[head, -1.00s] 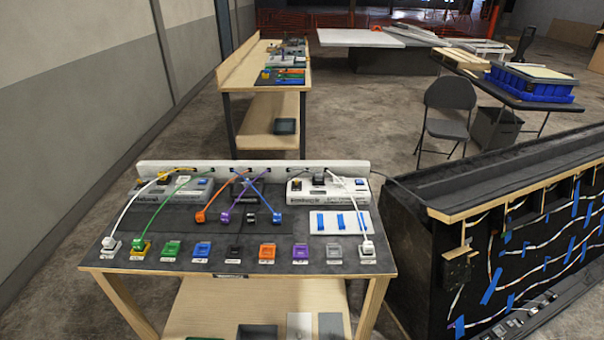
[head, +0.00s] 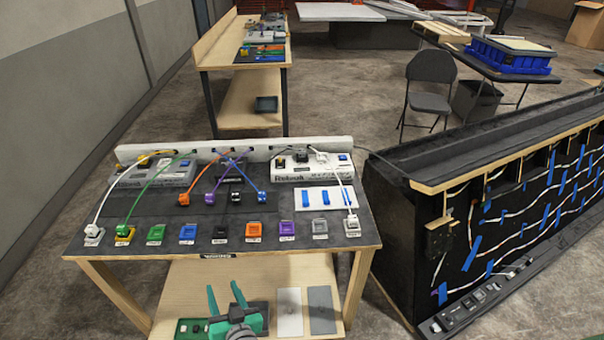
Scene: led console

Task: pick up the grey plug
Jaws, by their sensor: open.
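A pale plug (head: 93,231) on a white cable sits at the far left of the front socket row on the console table (head: 150,247). Another pale plug (head: 351,219) on a white cable sits at the far right of that row. I cannot tell which of these is the grey one. A grey socket (head: 320,228) beside the right one looks empty. My gripper (head: 224,290) has green fingers, shows at the bottom in front of the table and below its top, and is open and empty, well apart from both plugs.
Orange (head: 184,199), purple (head: 210,198), black (head: 235,198) and blue (head: 262,196) plugs lie mid-table, their cables crossing. Power strips (head: 310,169) stand behind. A lower shelf (head: 190,285) holds trays. A black panel bench (head: 405,215) stands close on the right.

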